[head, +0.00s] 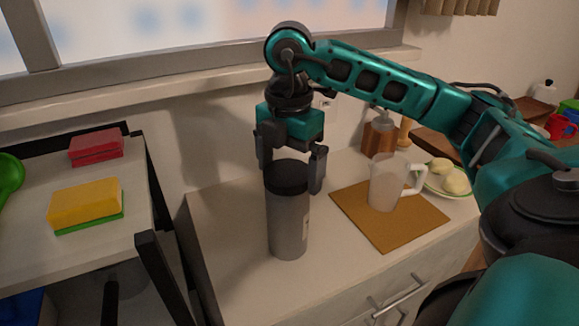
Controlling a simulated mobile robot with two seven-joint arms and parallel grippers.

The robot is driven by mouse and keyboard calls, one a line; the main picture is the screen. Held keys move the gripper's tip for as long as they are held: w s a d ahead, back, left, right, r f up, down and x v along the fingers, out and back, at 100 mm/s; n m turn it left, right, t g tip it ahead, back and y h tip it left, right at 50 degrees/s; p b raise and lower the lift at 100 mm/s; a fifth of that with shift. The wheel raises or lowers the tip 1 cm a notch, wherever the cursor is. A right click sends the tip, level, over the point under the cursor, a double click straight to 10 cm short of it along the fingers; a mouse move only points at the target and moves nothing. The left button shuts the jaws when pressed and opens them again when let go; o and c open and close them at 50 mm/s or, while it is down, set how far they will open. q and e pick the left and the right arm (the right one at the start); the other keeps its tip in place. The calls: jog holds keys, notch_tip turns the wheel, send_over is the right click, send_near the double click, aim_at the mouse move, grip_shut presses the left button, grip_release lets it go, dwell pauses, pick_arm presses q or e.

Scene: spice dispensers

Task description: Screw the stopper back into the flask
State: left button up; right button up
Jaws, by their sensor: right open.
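The flask (288,226) is a tall grey cylinder standing upright on the light cabinet top, near its left end. The dark stopper (287,176) sits at the top of the flask; whether it is screwed tight cannot be seen. My right gripper (292,172) points down over the flask. It is open, with one finger to the left of the stopper and the other at its right. Whether the fingers touch the stopper is unclear. My left gripper is not in view.
A white mug (384,184) stands on a brown board (405,228) right of the flask. Behind are a plate (428,182) with pale round food and a brown bottle (379,138). A shelf (30,260) at left holds a yellow sponge (84,204) and a red one (96,148).

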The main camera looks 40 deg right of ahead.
jog(key=n, duration=0.4)
jog(key=shift+w+a, duration=0.1)
jog(key=n+b, duration=0.1)
jog(key=n, duration=0.8)
jog(key=shift+w+a+b, duration=0.1)
jog(key=shift+b, duration=0.2)
jog(key=n, duration=0.5)
jog(key=shift+a+b, duration=0.1)
jog(key=shift+b, duration=0.2)
